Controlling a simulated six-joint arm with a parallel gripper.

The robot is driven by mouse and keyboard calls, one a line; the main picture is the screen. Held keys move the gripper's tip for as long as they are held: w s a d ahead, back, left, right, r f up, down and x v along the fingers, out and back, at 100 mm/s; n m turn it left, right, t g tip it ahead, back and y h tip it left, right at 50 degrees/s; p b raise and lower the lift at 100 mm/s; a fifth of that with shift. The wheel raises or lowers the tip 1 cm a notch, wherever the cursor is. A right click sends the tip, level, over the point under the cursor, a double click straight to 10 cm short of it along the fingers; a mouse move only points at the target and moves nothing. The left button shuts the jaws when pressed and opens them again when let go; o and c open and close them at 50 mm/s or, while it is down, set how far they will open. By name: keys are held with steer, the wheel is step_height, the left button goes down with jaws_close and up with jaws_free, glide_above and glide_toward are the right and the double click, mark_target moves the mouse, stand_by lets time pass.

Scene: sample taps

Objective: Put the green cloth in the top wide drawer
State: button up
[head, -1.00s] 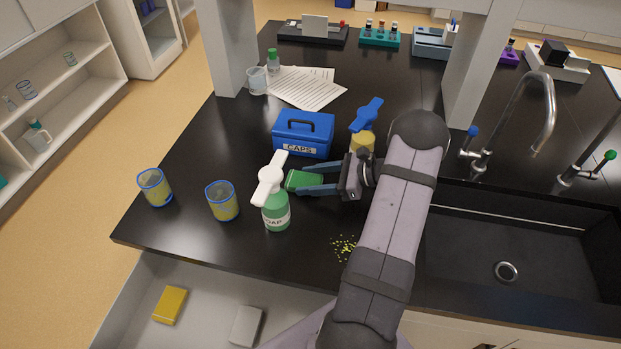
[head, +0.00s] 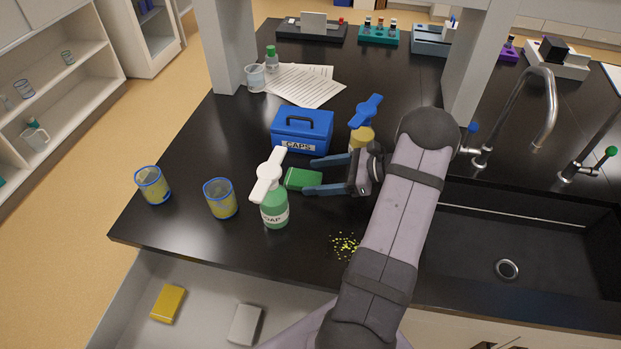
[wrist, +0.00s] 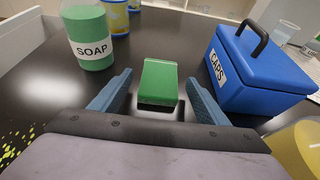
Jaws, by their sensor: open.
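The green cloth (head: 303,179) is a small folded green block lying on the black counter between the soap bottle and the blue caps box. It also shows in the wrist view (wrist: 158,82), just ahead of my fingertips and midway between them. My gripper (head: 311,176) is open and empty, with one blue finger on each side of the line to the cloth; in the wrist view the fingers (wrist: 156,92) stand wide apart. An open drawer (head: 205,308) is below the counter's front edge. It holds a yellow block (head: 168,303) and a pale grey block (head: 244,324).
The soap bottle (head: 274,209) stands close left of the cloth, and the blue caps box (head: 302,130) stands behind it. Two yellow-and-blue cups (head: 220,198) are at the left. A blue-topped yellow bottle (head: 361,138) is behind my gripper. Yellow-green crumbs (head: 343,246) lie in front.

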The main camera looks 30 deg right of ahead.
mark_target(336, 177)
steer(key=b+v, duration=0.2)
steer(key=v, duration=0.6)
steer(key=shift+s+d+b, duration=0.1)
steer(key=shift+d+b, duration=0.1)
steer(key=shift+b, duration=0.1)
steer(key=shift+o, duration=0.5)
steer(key=shift+s+d+r, duration=0.3)
steer(key=shift+s, duration=0.1)
steer(key=b+x, duration=0.1)
steer(key=x, duration=0.1)
steer(key=b+x, duration=0.2)
steer(key=shift+a+f, duration=0.25)
steer(key=shift+f, duration=0.15)
steer(key=shift+w+a+r, duration=0.1)
steer(key=shift+w+a, duration=0.05)
steer(key=shift+w, duration=0.1)
steer(key=shift+w+a, duration=0.35)
steer(key=shift+f+p+x, duration=0.2)
steer(key=shift+p+x, duration=1.05)
steer(key=shift+x, duration=1.9)
steer(key=shift+d, duration=0.15)
